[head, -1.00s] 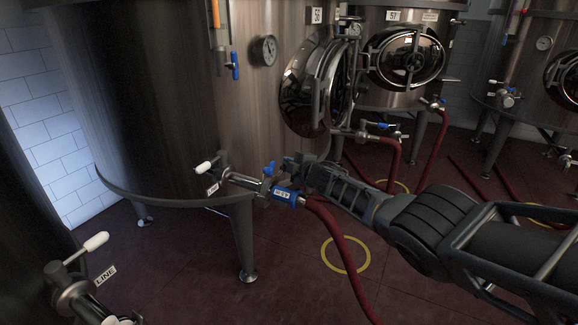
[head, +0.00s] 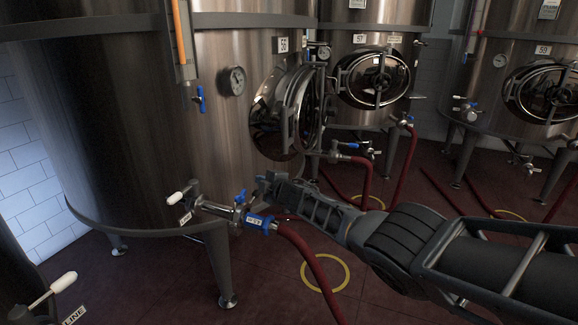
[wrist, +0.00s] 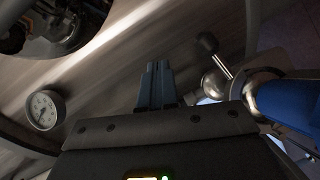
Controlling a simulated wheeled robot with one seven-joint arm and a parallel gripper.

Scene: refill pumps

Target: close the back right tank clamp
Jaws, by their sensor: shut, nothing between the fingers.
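The large steel tank (head: 140,130) numbered 56 has a low outlet with a white-handled valve (head: 184,194). A clamp with a blue wing handle (head: 240,196) sits on the outlet joint, where a hose end with a blue labelled sleeve (head: 260,221) meets it. I cannot tell from the picture whether the clamp is closed. My gripper (head: 264,184) is just right of and above the blue handle, apparently apart from it. In the wrist view its blue fingers (wrist: 156,86) are together and empty. The blue sleeve (wrist: 288,105) is at the right there.
A red hose (head: 318,265) hangs from the sleeve to the dark red floor. The tank's round hatch (head: 272,118) bulges out above my gripper, and a gauge (head: 232,81) is on its wall. Tanks 57 (head: 345,45) and 59 (head: 500,45) stand behind with hoses.

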